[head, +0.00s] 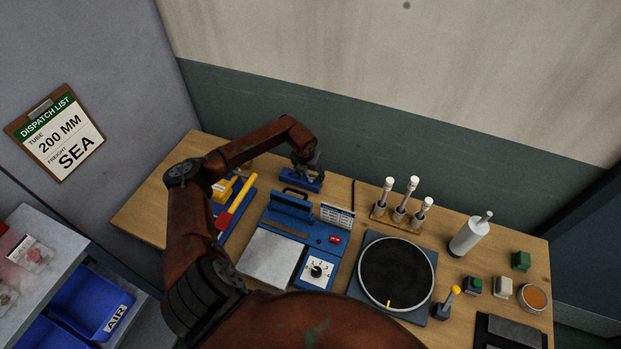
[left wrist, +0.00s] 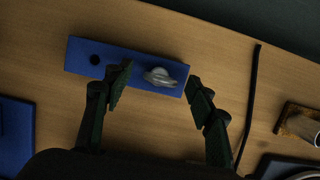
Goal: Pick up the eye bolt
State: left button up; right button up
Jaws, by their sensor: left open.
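The eye bolt (left wrist: 160,76) is a grey metal piece on the right part of a blue block (left wrist: 96,72) in the left wrist view. A dark hole shows at the block's left end. The block also shows at the back of the bench in the head view (head: 291,178), where my gripper hides the bolt. My left gripper (left wrist: 158,83) is open, with one finger on each side of the bolt; in the picture gaps show on both sides. It also appears above the block in the head view (head: 307,172). My right gripper is not in view.
A thin black rod (left wrist: 248,95) lies right of the block. In the head view, a rack with white-capped tubes (head: 378,211) stands right, a blue sealer-like device (head: 322,237) in front, and a red-and-yellow tool (head: 238,196) left. Bare wood surrounds the block's right side.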

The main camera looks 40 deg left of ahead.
pick_arm(q)
jog(key=shift+c, duration=0.2)
jog(key=c, duration=1.2)
jog(key=shift+c, duration=0.2)
notch_tip(320, 180, up, 10)
jog(key=shift+r+b, duration=0.1)
jog(key=shift+b, duration=0.6)
jog(key=o, duration=0.6)
jog(key=shift+c, duration=0.2)
jog(key=c, duration=0.3)
